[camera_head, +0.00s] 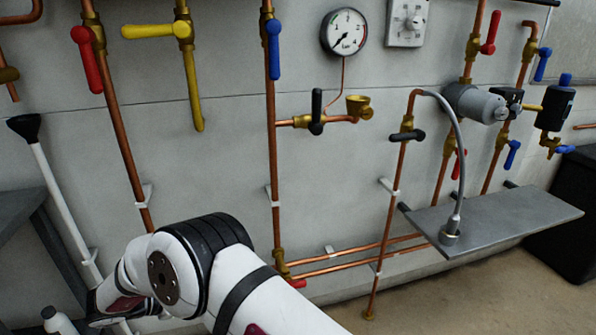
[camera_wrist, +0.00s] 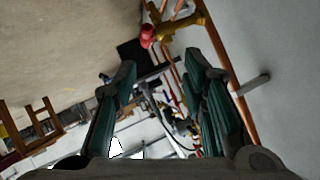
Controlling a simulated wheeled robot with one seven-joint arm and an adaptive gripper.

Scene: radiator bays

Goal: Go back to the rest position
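My gripper (camera_wrist: 160,66) shows in the wrist view with its two dark green-padded fingers spread apart and nothing between them. A copper pipe (camera_wrist: 230,75) runs along the wall just right of the fingers. A brass valve (camera_wrist: 185,25) with a red handle (camera_wrist: 147,36) lies beyond the fingertips; no contact shows. In the head view my white arm bends at the lower left, and its far end is mostly hidden behind the elbow, so the fingers are not clear there.
Copper pipes with yellow (camera_head: 155,31), red (camera_head: 86,58) and blue (camera_head: 273,48) handles line the wall. A gauge (camera_head: 344,31) hangs above. A grey shelf (camera_head: 515,212) juts out at right. A white pole (camera_head: 62,205) stands at left. Floor (camera_head: 500,290) is open at lower right.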

